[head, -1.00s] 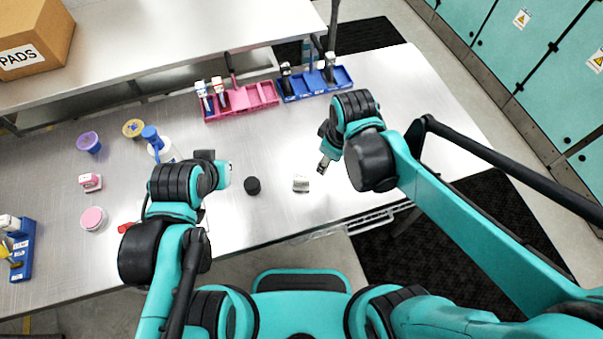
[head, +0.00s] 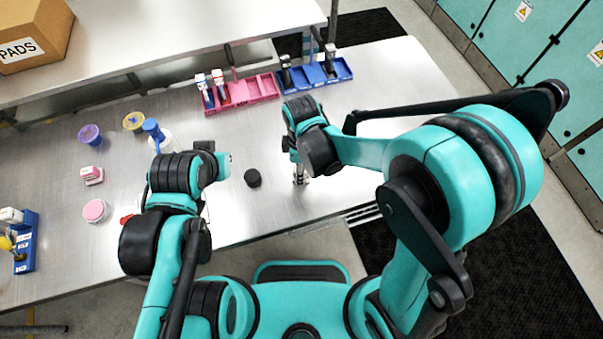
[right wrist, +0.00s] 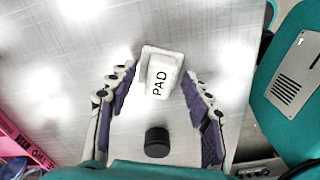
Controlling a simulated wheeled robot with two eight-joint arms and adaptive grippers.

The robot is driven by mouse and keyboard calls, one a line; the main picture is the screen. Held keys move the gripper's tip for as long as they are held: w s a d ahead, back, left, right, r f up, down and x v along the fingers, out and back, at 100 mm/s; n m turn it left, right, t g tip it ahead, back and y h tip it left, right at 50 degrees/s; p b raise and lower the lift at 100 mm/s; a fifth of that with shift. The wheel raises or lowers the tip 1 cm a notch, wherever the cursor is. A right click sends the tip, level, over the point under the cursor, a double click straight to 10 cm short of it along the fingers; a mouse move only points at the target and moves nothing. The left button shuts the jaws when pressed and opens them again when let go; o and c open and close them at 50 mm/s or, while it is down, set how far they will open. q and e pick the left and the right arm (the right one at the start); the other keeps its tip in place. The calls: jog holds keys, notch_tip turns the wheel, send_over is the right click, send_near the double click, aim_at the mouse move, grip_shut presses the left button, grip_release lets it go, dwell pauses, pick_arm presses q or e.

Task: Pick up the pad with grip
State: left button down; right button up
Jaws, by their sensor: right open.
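The pad with grip (right wrist: 163,73) is a small white block with a raised ridge and the word PAD on its side. In the right wrist view it lies on the metal table between and just beyond the open fingers of my right gripper (right wrist: 165,95). In the head view my right gripper (head: 300,178) points down over the pad's place and hides most of it. I cannot see it touching the pad. My left gripper (head: 222,165) is above the table at the left; its fingers are too unclear to tell their state.
A black round piece (head: 252,178) stands close by the pad; it also shows in the right wrist view (right wrist: 157,142). Pink (head: 262,88) and blue (head: 335,72) racks stand at the back. A blue-capped bottle (head: 152,128) is behind my left gripper. The table right of the pad is clear.

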jog(key=shift+f, duration=0.3)
grip_shut()
jog(key=shift+r, duration=0.15)
notch_tip(320, 180, up, 4)
jog(key=shift+r+p, duration=0.1)
jog(key=shift+p, duration=0.75)
jog(key=s+d+r+p, duration=0.2)
jog(key=s+d+r, duration=0.4)
jog(key=d, duration=0.4)
jog(key=shift+r+p, duration=0.3)
jog(key=shift+p, duration=0.05)
